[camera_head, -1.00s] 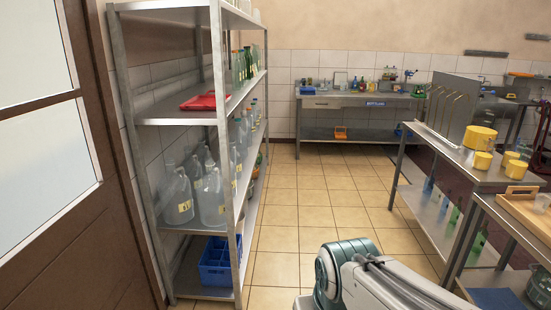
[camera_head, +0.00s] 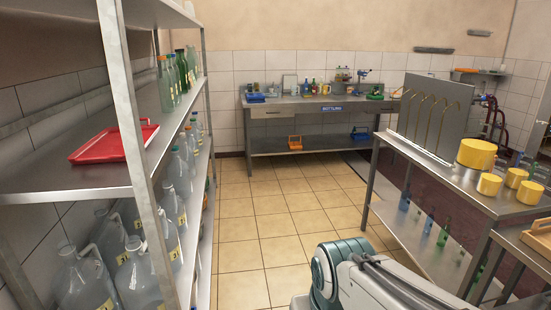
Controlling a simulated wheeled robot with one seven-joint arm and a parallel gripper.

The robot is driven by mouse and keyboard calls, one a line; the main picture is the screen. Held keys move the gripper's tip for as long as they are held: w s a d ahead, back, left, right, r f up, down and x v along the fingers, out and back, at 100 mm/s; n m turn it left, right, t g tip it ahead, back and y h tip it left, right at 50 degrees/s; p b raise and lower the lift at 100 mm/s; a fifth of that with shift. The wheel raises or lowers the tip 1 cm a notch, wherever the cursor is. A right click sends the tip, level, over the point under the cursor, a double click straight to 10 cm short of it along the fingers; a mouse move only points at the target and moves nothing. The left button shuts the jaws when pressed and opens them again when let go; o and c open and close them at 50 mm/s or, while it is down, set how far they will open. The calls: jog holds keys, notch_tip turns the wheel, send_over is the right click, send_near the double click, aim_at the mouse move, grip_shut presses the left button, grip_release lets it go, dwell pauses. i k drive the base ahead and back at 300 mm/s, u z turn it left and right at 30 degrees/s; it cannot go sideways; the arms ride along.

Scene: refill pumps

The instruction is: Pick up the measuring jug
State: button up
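I cannot pick out a measuring jug with certainty. Several small items stand on the far steel bench (camera_head: 300,103) under the tiled wall, among them bottles and a yellowish vessel (camera_head: 325,88), too small to identify. Yellow round containers, one large (camera_head: 477,154) and some smaller (camera_head: 489,184), stand on the steel table (camera_head: 440,176) at the right. Large clear handled jugs with yellow labels (camera_head: 85,278) stand on the lower shelf at the left. My white and teal arm shows at the bottom, but my gripper is out of view.
A steel shelf rack (camera_head: 125,110) stands close on the left, with a red tray (camera_head: 113,142) and green bottles (camera_head: 166,85). A wooden tray (camera_head: 538,238) is at the lower right. The tiled floor (camera_head: 240,225) between rack and table is clear up to the bench.

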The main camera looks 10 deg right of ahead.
aim_at(495, 168)
jog(key=z, duration=0.4)
jog(key=i, duration=1.6)
jog(key=z, duration=1.25)
jog(key=i, duration=1.9)
jog(key=z, duration=0.7)
jog(key=i, duration=0.35)
jog(key=z, duration=0.15)
